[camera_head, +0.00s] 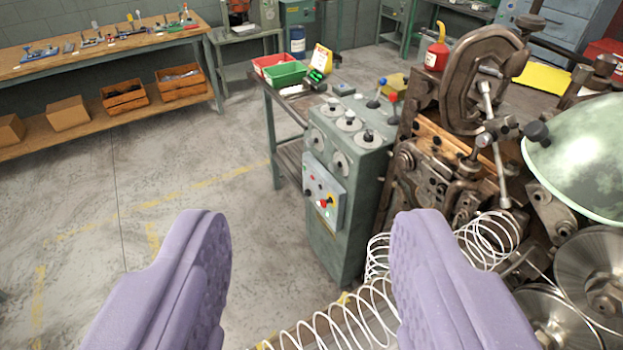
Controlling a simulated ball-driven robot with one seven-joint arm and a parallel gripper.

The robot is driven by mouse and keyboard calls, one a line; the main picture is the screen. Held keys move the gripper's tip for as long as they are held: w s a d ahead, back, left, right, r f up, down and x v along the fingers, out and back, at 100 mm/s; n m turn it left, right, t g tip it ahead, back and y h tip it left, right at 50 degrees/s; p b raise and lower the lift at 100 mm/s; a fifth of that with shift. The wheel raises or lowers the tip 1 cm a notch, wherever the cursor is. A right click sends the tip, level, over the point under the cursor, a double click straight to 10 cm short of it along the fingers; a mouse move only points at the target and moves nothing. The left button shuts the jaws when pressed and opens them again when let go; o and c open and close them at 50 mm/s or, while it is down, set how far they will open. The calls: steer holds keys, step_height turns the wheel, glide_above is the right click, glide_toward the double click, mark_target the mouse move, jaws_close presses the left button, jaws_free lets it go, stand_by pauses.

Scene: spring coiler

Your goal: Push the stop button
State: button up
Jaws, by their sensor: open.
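A grey-green control cabinet (337,225) stands in the middle of the view. On its front is a small grey button panel (313,190) with a red button (323,202) at its lower right, over a yellow patch. Smaller buttons sit above and left of it; their labels are too small to read. My gripper (310,225) shows as two purple fingers, wide apart and empty, in the foreground. The panel appears between the fingers but farther away, and nothing touches it. The right finger hides part of a wire coil.
The coiling machine (440,170) stands right of the cabinet, with a pale green lamp shade (585,155) and metal discs. White coiled wire (340,325) spreads across the lower middle. A workbench (110,50) with boxes lies at the back left. The floor (160,190) at left is clear.

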jaws_close()
stand_by(1.7)
